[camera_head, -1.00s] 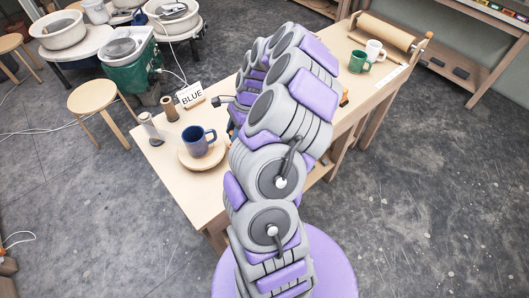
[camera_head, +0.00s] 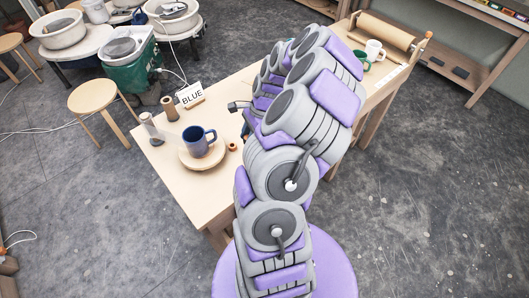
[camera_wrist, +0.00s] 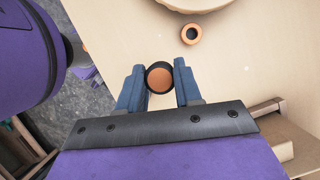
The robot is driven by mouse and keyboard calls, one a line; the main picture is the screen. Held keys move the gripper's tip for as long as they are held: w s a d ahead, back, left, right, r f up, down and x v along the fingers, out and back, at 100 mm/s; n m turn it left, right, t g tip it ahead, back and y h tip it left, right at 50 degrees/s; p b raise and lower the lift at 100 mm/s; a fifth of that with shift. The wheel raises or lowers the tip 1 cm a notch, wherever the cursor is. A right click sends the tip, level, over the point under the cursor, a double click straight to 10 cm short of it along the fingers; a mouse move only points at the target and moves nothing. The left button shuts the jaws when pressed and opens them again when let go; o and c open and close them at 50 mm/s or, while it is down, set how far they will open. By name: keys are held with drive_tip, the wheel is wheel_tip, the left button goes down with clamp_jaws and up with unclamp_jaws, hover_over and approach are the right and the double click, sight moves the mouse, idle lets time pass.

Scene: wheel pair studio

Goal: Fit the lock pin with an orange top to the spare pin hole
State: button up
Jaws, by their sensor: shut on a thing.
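My gripper (camera_wrist: 159,70) shows in the wrist view with two blue fingers, shut on the lock pin (camera_wrist: 159,79). The pin has a round orange top and a black rim, and is seen from above. Its lower part is hidden below the top. A small orange ring with a dark centre (camera_wrist: 190,34) is on the pale table, ahead and slightly right of the pin. It also shows in the head view (camera_head: 233,146), right of the round wooden board. I cannot tell whether this ring is the spare pin hole. My arm largely hides the gripper in the head view.
A blue mug (camera_head: 200,140) stands on the round wooden board (camera_head: 203,164). Green (camera_head: 363,62) and white (camera_head: 375,50) mugs are at the table's far end. The near left corner is clear.

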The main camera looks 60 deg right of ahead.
drive_tip(key=shift+s+d, duration=0.25)
drive_tip(key=shift+s, duration=1.3)
drive_tip(key=shift+s+d, duration=0.2)
drive_tip(key=shift+s, duration=1.3)
drive_tip(key=shift+p, duration=0.45)
drive_tip(key=shift+f, duration=0.45)
drive_tip(key=shift+f, duration=1.05)
drive_tip(key=shift+r+p, duration=0.1)
drive_tip(key=shift+p, duration=0.8)
drive_tip(key=shift+f, duration=0.25)
drive_tip(key=shift+f, duration=0.7)
